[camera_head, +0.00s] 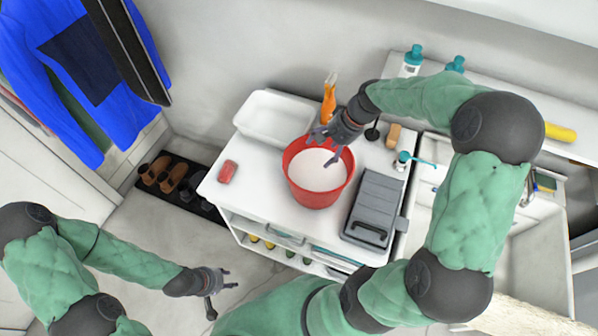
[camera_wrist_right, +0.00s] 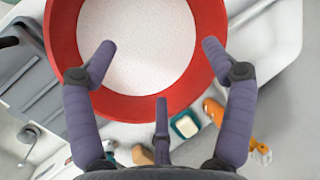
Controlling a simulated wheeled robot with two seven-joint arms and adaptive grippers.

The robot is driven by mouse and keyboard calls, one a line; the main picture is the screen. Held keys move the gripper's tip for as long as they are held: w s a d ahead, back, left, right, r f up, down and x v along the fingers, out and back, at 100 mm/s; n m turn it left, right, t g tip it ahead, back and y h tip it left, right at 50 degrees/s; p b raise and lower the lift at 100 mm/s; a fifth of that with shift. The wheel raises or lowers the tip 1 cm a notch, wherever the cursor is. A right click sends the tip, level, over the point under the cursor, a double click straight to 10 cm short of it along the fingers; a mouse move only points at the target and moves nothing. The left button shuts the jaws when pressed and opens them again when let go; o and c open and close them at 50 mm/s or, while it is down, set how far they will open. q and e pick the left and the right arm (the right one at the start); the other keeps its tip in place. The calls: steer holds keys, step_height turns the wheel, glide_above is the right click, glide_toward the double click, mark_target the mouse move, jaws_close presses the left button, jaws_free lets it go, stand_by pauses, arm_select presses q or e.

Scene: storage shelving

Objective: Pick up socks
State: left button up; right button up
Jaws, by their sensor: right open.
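No sock can be made out in either view. A red tub (camera_head: 318,196) with a speckled white filling (camera_head: 315,170) stands on the white cabinet top. My right gripper (camera_head: 326,150) is over the far part of the tub, its fingers spread and nothing between them. In the right wrist view, the gripper (camera_wrist_right: 158,55) has its fingers apart above the filling and the red tub's rim (camera_wrist_right: 150,108). My left gripper (camera_head: 224,288) is open and empty, low over the floor in front of the cabinet.
On the cabinet top are a white tray (camera_head: 270,118), a grey case (camera_head: 373,205), a small red item (camera_head: 228,171) and an orange spray bottle (camera_head: 329,100). A sink (camera_head: 428,172) is at right. Shoes (camera_head: 165,174) stand on a dark mat at left.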

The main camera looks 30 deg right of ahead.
steer(key=b, duration=0.4)
glide_toward(307, 173)
steer(key=b+x, duration=0.1)
steer(key=x, duration=0.3)
steer(key=shift+s+a+f+b, duration=0.1)
steer(key=shift+a+f+b, duration=0.05)
steer(key=shift+b, duration=0.2)
steer(key=shift+w+b+x, duration=0.15)
steer(key=shift+b+x, duration=0.5)
steer(key=shift+x, duration=0.7)
steer(key=shift+w+b+x, duration=0.1)
steer(key=shift+b+x, duration=0.55)
steer(key=shift+x, duration=0.7)
steer(key=c, duration=1)
step_height(307, 173, up, 10)
steer(key=p, duration=0.4)
steer(key=shift+c, duration=0.2)
steer(key=shift+r, duration=0.3)
